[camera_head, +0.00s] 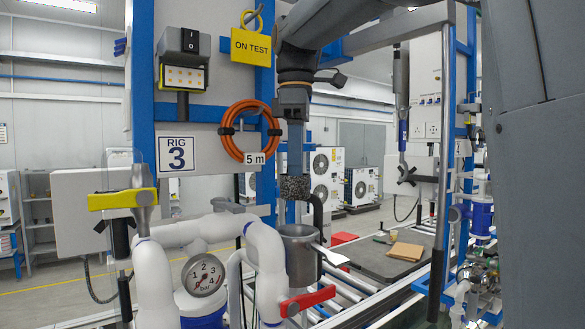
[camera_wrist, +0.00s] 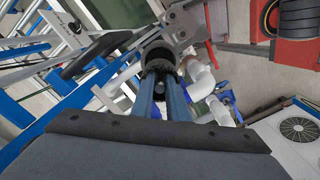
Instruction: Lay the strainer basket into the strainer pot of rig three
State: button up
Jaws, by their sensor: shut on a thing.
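The strainer basket (camera_head: 294,188) is a small dark speckled mesh cylinder. My gripper (camera_head: 294,172) points down with its blue fingers shut on the basket's top. The strainer pot (camera_head: 300,258) of rig three is a grey open-topped cylinder among white pipes. In the head view the basket hangs upright above the pot's mouth, with a visible gap. In the wrist view my gripper (camera_wrist: 150,100) reaches to a dark round rim (camera_wrist: 158,50); I cannot tell there how the basket lines up with the pot. The pot's inside is hidden in the head view.
A red lever (camera_head: 308,300) and a pressure gauge (camera_head: 204,275) sit in front. An orange hose coil (camera_head: 249,131) hangs behind. A grey worktop (camera_head: 370,262) carrying a brown pad (camera_head: 405,251) lies to the right.

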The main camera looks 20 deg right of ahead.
aim_at(297, 192)
jog(key=shift+d+f, duration=0.1)
jog(key=shift+f, duration=2.55)
jog(key=shift+s, duration=0.1)
jog(key=shift+f, duration=0.1)
jog(key=shift+f, duration=0.35)
jog(key=shift+f+b, duration=1.35)
jog(key=shift+f, duration=0.7)
jog(key=shift+f, duration=0.3)
jog(key=shift+f+b, duration=0.55)
jog(key=shift+f, duration=0.15)
jog(key=shift+f, duration=0.35)
jog(key=shift+f+b, duration=0.4)
jog(key=shift+f, duration=0.05)
